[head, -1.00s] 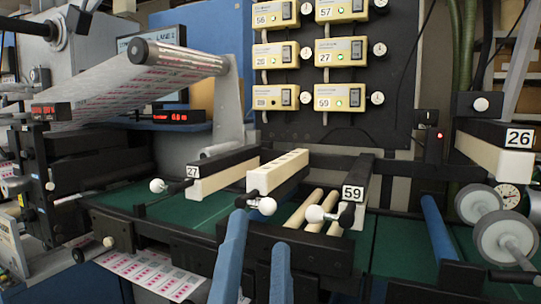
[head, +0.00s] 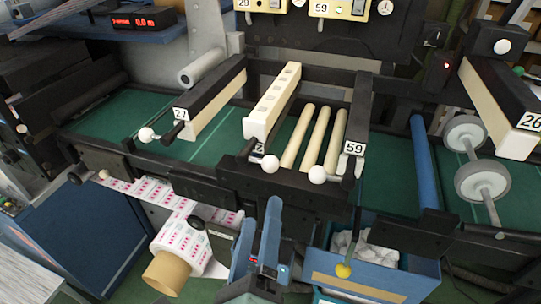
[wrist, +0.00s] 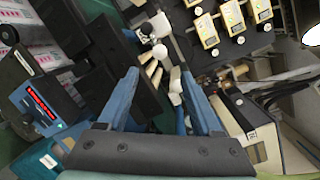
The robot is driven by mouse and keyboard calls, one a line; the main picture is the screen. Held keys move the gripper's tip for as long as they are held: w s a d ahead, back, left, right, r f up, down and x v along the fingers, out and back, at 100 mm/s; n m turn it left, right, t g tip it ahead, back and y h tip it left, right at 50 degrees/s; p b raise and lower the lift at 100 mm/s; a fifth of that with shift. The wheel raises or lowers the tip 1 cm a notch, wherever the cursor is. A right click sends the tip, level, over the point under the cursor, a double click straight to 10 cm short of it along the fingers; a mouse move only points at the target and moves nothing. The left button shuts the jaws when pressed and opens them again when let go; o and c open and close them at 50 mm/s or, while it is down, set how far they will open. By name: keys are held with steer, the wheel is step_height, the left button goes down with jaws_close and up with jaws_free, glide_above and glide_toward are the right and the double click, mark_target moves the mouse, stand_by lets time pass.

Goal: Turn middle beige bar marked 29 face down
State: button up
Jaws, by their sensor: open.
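The middle bar (head: 277,98) lies with its beige face and a row of small square marks upward; dark shows along its lower right side. Its number tag (head: 258,150) at the near end is mostly hidden behind a white ball knob (head: 270,163). My gripper (head: 258,215) is at the bottom centre of the head view, in front of the machine, apart from the bar. In the wrist view the two blue fingers of my gripper (wrist: 160,72) are spread with nothing held, and white knobs show beyond them.
Bar 27 (head: 215,92) on the left and bar 59 (head: 358,110) on the right have black tops. Bare beige rollers (head: 318,138) lie between the middle bar and bar 59. Bar 26 (head: 497,95) is at far right. A blue bin (head: 375,275) stands below.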

mark_target(269, 169)
steer(key=w, duration=0.3)
steer(key=w+p, duration=0.1)
steer(key=w, duration=0.3)
steer(key=w+d+p, duration=0.1)
steer(key=w, duration=0.3)
steer(key=shift+d+r, duration=0.1)
steer(key=shift+r, duration=0.05)
steer(key=shift+w+d+p, duration=0.1)
steer(key=shift+w+p, duration=0.25)
steer(key=shift+w, duration=0.25)
jaws_close()
